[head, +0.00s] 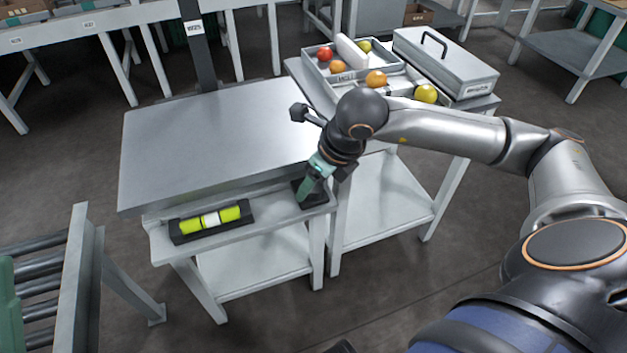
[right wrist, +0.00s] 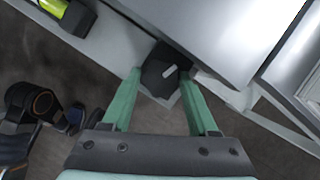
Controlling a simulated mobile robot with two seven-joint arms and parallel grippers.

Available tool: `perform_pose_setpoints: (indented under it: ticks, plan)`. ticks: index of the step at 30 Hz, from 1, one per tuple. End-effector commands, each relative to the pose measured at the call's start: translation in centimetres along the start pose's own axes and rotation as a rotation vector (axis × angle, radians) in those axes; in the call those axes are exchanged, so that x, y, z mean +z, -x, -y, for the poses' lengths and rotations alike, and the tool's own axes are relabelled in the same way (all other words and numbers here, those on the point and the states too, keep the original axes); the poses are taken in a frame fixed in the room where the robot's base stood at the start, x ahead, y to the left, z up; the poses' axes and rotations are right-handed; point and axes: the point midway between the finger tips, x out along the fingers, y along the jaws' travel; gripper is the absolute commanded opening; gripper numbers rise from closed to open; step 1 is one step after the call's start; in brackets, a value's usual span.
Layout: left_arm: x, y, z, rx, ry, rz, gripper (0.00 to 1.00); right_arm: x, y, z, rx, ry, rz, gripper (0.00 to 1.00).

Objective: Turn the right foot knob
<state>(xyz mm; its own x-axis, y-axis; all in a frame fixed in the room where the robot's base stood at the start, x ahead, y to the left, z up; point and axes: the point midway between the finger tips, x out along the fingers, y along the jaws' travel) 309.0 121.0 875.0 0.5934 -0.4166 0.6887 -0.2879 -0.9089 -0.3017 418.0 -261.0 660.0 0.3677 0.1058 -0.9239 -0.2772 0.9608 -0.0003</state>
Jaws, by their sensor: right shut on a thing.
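The right foot knob (right wrist: 156,74) is black and faceted, with a short white mark on top, at the front right corner of the steel-topped bench (head: 220,135). In the head view its black base (head: 312,199) shows, partly hidden by my gripper. My right gripper (head: 305,194) points down there, its green fingers on the knob. In the right wrist view the gripper (right wrist: 163,88) is shut on the knob, one finger on each side. A yellow-green level vial (head: 211,219) in a black holder lies left of the knob on the front ledge. My left gripper is not in view.
Behind right, a table carries a tray (head: 308,66) with several round fruits and a grey case (head: 450,62) with a black handle. A dark post (head: 197,50) rises behind the bench. A roller conveyor (head: 84,270) stands at the lower left. The steel top is bare.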

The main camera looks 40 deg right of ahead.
Motion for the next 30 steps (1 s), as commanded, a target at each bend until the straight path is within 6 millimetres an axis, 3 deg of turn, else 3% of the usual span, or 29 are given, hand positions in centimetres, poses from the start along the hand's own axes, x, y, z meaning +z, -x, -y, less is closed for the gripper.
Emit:
perform_pose_setpoints:
  ticks: [2,12,30]
  plan:
    - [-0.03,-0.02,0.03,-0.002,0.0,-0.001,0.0,0.0,0.01,-0.01,0.0,0.0,0.0,0.43]
    - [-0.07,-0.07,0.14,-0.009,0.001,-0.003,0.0,0.0,0.02,-0.02,0.001,0.0,0.0,0.05]
    - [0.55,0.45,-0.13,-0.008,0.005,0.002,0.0,0.03,0.02,0.04,0.052,0.123,0.001,0.04]
